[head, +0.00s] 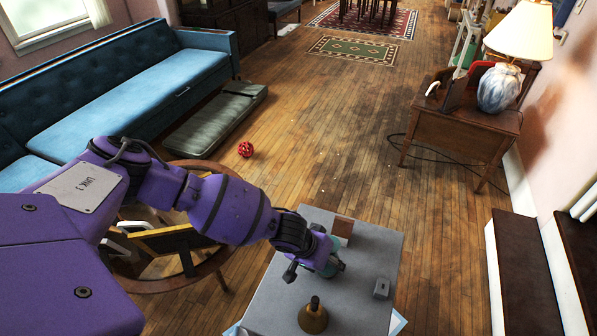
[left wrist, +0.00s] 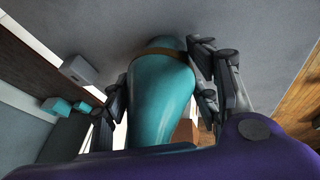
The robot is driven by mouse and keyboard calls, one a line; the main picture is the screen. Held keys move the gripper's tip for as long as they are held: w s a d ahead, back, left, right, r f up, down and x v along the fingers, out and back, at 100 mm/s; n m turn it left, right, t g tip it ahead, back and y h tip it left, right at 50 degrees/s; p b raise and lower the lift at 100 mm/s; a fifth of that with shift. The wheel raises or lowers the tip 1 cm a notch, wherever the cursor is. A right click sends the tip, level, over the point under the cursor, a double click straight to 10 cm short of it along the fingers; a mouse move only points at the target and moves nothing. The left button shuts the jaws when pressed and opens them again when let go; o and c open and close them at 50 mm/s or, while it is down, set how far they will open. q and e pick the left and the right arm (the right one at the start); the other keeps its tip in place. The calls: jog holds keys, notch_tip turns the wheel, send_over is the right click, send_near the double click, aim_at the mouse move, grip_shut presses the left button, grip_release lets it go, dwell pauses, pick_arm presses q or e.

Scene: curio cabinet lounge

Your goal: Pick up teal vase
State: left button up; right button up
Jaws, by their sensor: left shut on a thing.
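The teal vase (left wrist: 160,95) fills the middle of the left wrist view, with a tan band near its far end. My left gripper (left wrist: 160,85) has a finger on each side of it and is shut on it. In the head view the left gripper (head: 326,262) is over the grey table (head: 272,292), and only part of the teal vase (head: 332,269) shows past it. I cannot tell whether the vase touches the table. My right gripper is not in view.
On the table are a brown bell-shaped object (head: 313,318), a small grey box (head: 381,288) and a brown block (head: 343,228). A round wooden table (head: 166,287) stands to the left. A red ball (head: 245,149) lies on the open wooden floor.

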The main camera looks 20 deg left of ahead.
pick_arm(q)
jog(key=shift+w+r, duration=0.1)
jog(key=shift+r, duration=0.15)
notch_tip(320, 180, up, 10)
jog(key=shift+f+p, duration=0.15)
jog(key=shift+p, duration=0.15)
